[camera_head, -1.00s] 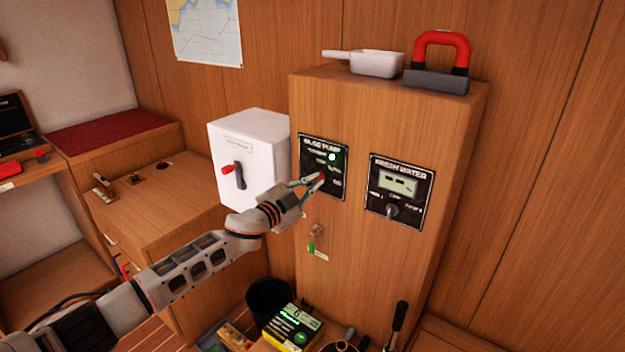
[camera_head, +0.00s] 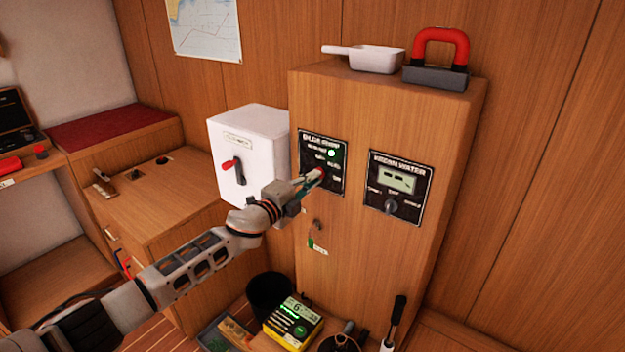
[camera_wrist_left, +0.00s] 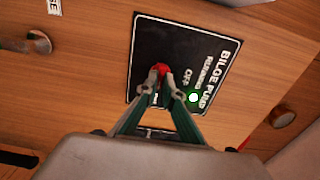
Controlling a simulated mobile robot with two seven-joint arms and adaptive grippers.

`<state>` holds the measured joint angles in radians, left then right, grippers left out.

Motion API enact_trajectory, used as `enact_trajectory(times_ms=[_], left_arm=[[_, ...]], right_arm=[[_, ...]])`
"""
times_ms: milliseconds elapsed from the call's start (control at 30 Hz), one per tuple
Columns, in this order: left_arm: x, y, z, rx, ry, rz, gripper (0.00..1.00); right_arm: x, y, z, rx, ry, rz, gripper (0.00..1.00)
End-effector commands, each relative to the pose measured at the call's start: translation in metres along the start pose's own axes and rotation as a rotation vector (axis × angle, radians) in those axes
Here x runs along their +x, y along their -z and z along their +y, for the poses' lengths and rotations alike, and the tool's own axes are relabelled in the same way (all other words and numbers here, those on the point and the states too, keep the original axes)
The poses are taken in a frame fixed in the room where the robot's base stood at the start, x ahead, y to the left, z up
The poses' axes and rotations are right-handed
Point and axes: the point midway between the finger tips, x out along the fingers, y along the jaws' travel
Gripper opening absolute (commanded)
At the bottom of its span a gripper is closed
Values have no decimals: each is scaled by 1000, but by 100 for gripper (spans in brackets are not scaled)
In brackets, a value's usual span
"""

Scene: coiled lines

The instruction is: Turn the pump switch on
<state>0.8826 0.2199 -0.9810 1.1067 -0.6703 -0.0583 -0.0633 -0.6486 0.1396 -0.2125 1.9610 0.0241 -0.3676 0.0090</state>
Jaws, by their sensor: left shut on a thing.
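The black bilge pump panel (camera_head: 307,152) is on the front of the wooden cabinet, with a lit green lamp (camera_head: 331,153). The panel shows upside down in the left wrist view (camera_wrist_left: 160,35), with its lamp (camera_wrist_left: 194,97) lit there too. A red-tipped pump switch (camera_wrist_left: 161,68) sits on the panel between my fingertips. My left gripper (camera_head: 317,175) reaches the lower part of the panel and is shut on this switch. In the left wrist view the fingertips (camera_wrist_left: 163,82) press on both its sides. The fingers partly hide the switch and lettering. My right gripper is not in view.
A fresh water panel (camera_head: 410,178) with a knob is to the right. A white box (camera_head: 258,150) with a red-handled lever stands left of the cabinet. A scoop (camera_head: 375,60) and a red-handled object (camera_head: 440,45) rest on top.

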Motion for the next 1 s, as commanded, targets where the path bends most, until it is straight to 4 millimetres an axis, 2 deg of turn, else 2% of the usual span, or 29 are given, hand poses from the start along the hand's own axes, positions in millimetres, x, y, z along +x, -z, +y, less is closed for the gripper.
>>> enact_trajectory(times_ms=[500,600,1000], left_arm=[[0,0,1,23,-1,-1,0],[0,0,0,23,-1,-1,24],[-2,-1,0,22,0,-1,24]], right_arm=[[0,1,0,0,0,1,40],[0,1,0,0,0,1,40],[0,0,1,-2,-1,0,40]])
